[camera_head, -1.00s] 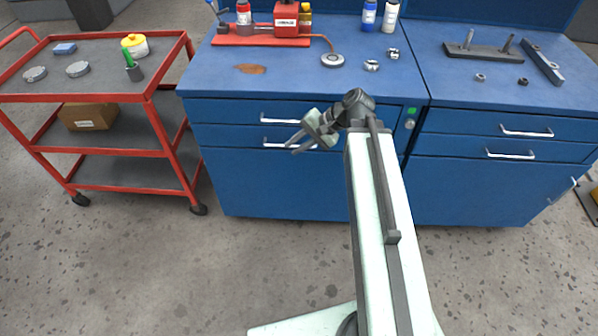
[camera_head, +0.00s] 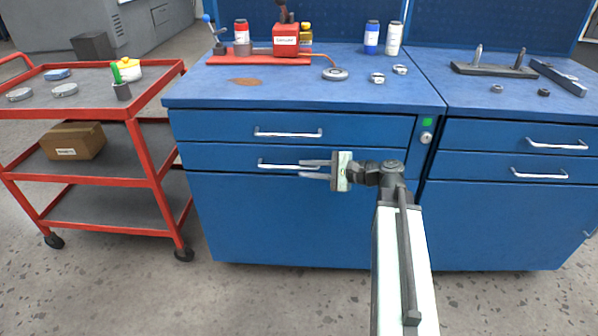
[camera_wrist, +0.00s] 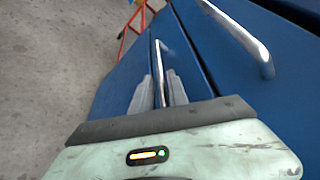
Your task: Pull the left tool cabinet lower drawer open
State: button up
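The left blue tool cabinet (camera_head: 280,225) has two drawers, one above the other, each with a silver bar handle. The lower drawer (camera_head: 215,158) looks flush with the cabinet front. My gripper (camera_head: 302,169) is at the right part of the lower drawer handle (camera_head: 275,165), pointing left in the head view. In the wrist view, its two grey fingers (camera_wrist: 159,92) are apart, with the lower handle bar (camera_wrist: 160,70) between them. I see small gaps beside the bar; firm contact is not visible. The upper drawer handle (camera_wrist: 240,38) is to the right in that view.
The upper drawer (camera_head: 230,127) is shut. A red cart (camera_head: 150,150) stands left of the cabinet. Another blue cabinet (camera_head: 490,215) adjoins on the right. Bottles, a red device (camera_head: 286,40) and small parts stand on the worktop. The floor in front is clear.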

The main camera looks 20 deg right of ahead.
aim_at(297, 167)
jog(key=shift+x, duration=1.95)
grip_shut()
jog(key=shift+s+b, duration=0.1)
jog(key=shift+b, duration=0.2)
